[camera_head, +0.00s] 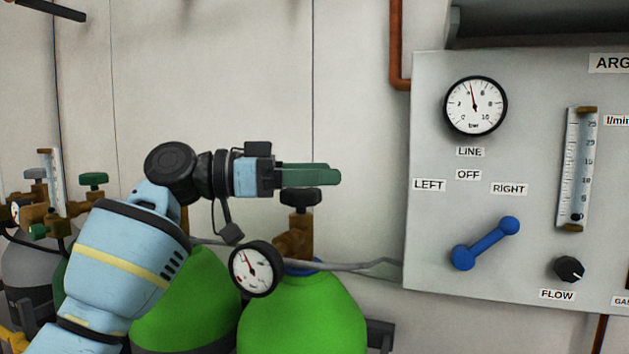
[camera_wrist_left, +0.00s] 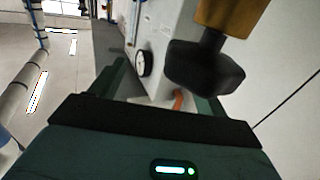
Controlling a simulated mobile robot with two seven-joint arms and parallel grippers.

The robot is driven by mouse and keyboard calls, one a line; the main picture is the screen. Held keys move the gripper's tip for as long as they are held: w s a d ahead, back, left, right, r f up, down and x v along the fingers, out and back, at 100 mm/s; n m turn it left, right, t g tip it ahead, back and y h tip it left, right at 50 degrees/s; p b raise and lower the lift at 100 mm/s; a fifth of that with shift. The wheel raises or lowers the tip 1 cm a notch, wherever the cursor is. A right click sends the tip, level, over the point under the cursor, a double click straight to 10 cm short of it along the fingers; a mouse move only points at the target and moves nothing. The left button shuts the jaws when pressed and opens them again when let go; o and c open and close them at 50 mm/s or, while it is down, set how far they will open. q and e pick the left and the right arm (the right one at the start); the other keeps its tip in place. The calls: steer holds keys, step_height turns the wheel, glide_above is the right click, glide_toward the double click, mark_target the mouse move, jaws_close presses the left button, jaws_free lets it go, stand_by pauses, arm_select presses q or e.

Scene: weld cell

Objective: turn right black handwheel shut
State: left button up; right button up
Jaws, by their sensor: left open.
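The right black handwheel (camera_head: 301,197) sits on the brass valve (camera_head: 294,238) of the right-hand green cylinder (camera_head: 304,318). My left gripper (camera_head: 322,175) reaches in from the left, level and pointing right. Its green fingers are just above the handwheel in the head view and overlap its top edge. In the left wrist view the black handwheel (camera_wrist_left: 205,72) is large, at the upper right beside the fingers, under a brass stem. The gripper is open, and nothing is seen held. I cannot tell whether the fingers touch the wheel. My right gripper is not in view.
A round gauge (camera_head: 254,269) hangs left of the valve. The grey panel (camera_head: 425,110) at right carries a line gauge (camera_head: 475,106), a flow tube and a blue lever (camera_head: 486,244) angled towards RIGHT. A green handwheel (camera_head: 93,180) stands at far left.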

arm_select(q)
steer(key=s+r+b, duration=0.1)
steer(key=s, duration=1.2)
steer(key=shift+s+a+r+b, duration=0.15)
steer(key=shift+s+a+b, duration=0.05)
steer(key=shift+s+b, duration=0.15)
